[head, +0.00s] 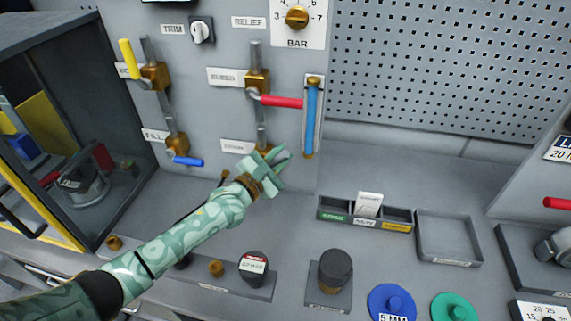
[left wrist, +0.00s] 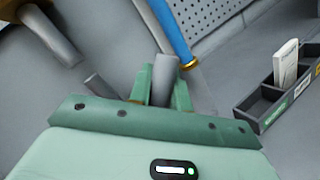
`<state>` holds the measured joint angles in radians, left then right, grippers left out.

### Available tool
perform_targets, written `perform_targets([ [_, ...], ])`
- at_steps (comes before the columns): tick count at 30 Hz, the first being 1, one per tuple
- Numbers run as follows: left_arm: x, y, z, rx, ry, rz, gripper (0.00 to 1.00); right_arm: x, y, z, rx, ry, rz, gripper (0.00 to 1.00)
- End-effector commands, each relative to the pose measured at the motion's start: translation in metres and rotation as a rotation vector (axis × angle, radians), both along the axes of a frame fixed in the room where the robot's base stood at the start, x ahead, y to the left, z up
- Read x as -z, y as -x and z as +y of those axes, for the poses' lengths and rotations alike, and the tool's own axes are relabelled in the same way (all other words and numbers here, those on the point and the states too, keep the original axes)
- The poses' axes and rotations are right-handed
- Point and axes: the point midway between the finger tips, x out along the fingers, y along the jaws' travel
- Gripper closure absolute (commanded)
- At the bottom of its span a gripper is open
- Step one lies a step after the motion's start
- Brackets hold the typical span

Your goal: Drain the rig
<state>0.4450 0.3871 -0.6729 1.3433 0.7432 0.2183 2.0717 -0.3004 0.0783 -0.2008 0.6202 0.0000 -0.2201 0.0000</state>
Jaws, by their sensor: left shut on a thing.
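The rig panel (head: 200,90) carries several brass valves. A red lever (head: 281,102) points right toward the sight tube (head: 312,118), which shows blue nearly its full height. A yellow lever (head: 129,58) stands steeply at upper left. A blue lever (head: 188,161) points right by the FILL label. The lower right brass valve (head: 264,145) is partly hidden by my left gripper (head: 272,172); its label is too small to read surely. In the left wrist view, my left gripper (left wrist: 161,88) is shut on a grey handle (left wrist: 165,82). My right gripper is not in view.
A pressure dial (head: 297,18) and TRIM knob (head: 202,30) sit above. A glass-fronted cabinet (head: 60,120) stands left. On the bench are dark knobs (head: 334,270), a divided tray (head: 335,216) and an empty tray (head: 450,240). Bench between tray and panel is clear.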

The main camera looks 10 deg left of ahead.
Motion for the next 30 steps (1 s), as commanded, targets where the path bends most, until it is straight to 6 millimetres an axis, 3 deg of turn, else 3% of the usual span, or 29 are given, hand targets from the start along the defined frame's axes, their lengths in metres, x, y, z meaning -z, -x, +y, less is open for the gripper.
perform_targets([
  [18,-0.019,0.000,0.039,0.000,0.561,-0.001,1.00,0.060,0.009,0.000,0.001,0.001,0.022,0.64],
  [30,-0.025,0.000,0.057,0.000,0.773,-0.001,1.00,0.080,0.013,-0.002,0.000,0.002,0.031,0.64],
])
